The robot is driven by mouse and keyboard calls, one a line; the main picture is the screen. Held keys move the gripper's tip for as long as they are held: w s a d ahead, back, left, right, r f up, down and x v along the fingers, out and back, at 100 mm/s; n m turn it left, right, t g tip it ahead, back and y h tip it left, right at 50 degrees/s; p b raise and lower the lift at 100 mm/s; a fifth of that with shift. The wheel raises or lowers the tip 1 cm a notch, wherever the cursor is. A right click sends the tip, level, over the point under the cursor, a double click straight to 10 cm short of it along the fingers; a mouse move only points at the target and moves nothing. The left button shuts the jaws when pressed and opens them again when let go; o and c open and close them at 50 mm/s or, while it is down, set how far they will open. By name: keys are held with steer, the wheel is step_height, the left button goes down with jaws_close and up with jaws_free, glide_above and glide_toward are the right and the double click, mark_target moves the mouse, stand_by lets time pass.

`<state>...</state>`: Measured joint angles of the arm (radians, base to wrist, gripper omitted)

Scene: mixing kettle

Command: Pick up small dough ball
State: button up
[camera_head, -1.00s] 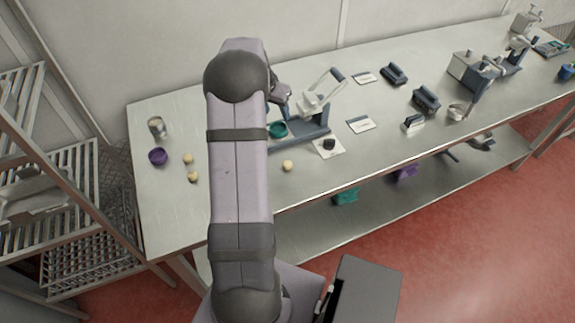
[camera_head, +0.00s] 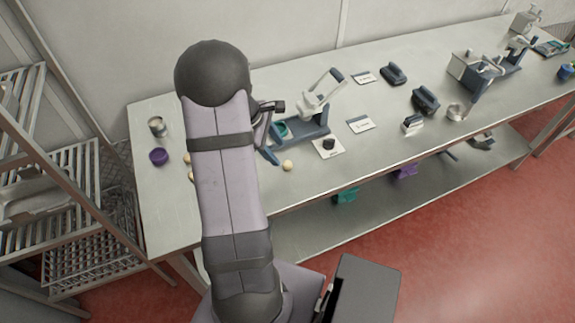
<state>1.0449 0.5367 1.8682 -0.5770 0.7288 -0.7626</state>
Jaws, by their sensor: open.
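A small pale dough ball (camera_head: 288,166) sits alone on the steel table, in front of the press. Two more pale dough balls (camera_head: 190,177) lie farther left, partly hidden by my arm. I cannot tell which ball is smallest. My gripper (camera_head: 270,155) is small in view, just left of the lone ball and beside the press's left end. It is open, and I see nothing held in it. I cannot tell its height above the table or whether it touches anything.
The blue-grey press (camera_head: 312,128) with a raised white lever stands behind the ball. A small card with a dark knob (camera_head: 328,144) lies to its right. A purple bowl (camera_head: 158,157) and a metal cup (camera_head: 157,127) stand at the left. Table front is mostly clear.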

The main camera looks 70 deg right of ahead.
mark_target(289, 166)
steer(key=n, duration=0.6)
steer(key=shift+s+n, duration=0.15)
steer(key=shift+n, duration=0.25)
steer(key=shift+p+x, duration=1.35)
steer(key=shift+x, duration=2.3)
steer(key=c, duration=1.1)
